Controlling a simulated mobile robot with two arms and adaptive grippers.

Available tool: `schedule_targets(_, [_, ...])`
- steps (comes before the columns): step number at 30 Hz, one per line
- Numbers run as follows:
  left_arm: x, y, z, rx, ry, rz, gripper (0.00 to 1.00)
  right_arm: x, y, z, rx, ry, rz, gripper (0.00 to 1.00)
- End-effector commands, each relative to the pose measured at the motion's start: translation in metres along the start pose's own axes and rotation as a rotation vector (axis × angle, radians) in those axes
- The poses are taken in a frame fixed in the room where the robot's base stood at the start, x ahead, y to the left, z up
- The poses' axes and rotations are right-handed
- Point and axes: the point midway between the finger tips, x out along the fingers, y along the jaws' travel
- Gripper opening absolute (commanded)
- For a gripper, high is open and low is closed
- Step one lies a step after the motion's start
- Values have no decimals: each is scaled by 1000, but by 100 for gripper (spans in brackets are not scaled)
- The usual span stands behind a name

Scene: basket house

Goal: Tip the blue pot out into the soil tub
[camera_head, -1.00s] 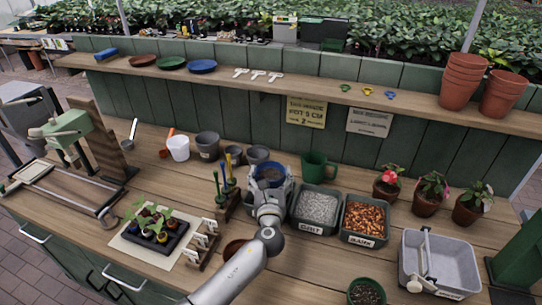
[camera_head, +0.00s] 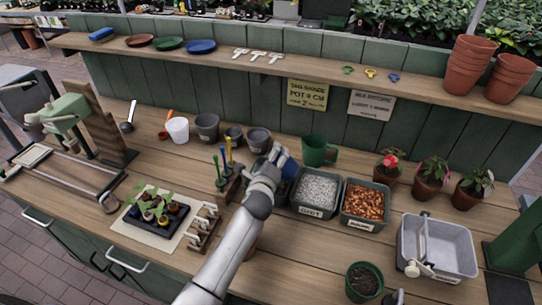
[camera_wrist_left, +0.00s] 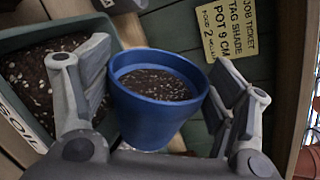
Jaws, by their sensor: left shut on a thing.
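The blue pot (camera_head: 290,168) is in my left gripper (camera_head: 279,158), raised by the tubs at the back middle of the bench. In the left wrist view the blue pot (camera_wrist_left: 155,120) sits between the two fingers, with dark, white-flecked soil in it. The sign behind it appears turned on its side, so wrist and pot are tilted over. The soil tub (camera_wrist_left: 50,32) is at the left of that view, holding dark soil, and appears beside and below the pot's rim. In the head view my gripper and arm mostly hide the tub.
The grit tub (camera_head: 310,212) and bark tub (camera_head: 353,222) stand right of my left gripper. Grey pots (camera_head: 258,139) and tool handles (camera_head: 220,170) stand to the left.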

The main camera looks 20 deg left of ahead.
Motion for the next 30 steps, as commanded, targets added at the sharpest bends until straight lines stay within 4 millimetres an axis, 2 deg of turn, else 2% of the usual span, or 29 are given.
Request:
schedule_targets(2, [2, 5, -2, -80, 25, 1, 53, 1, -5, -2, 3, 2, -5, 40])
schedule_targets(6, [0, -2, 4, -227, 75, 2, 53, -25, -10, 1, 5, -9, -13, 40])
schedule_targets(12, [0, 0, 5, -464, 153, 5, 53, -49, -12, 14, 4, -31, -15, 40])
schedule_targets(21, [2, 3, 3, -679, 223, 5, 53, -58, -5, 15, 0, -36, -7, 40])
schedule_targets(30, [2, 4, 2, -705, 232, 5, 53, -58, -2, 8, -2, -25, -4, 40])
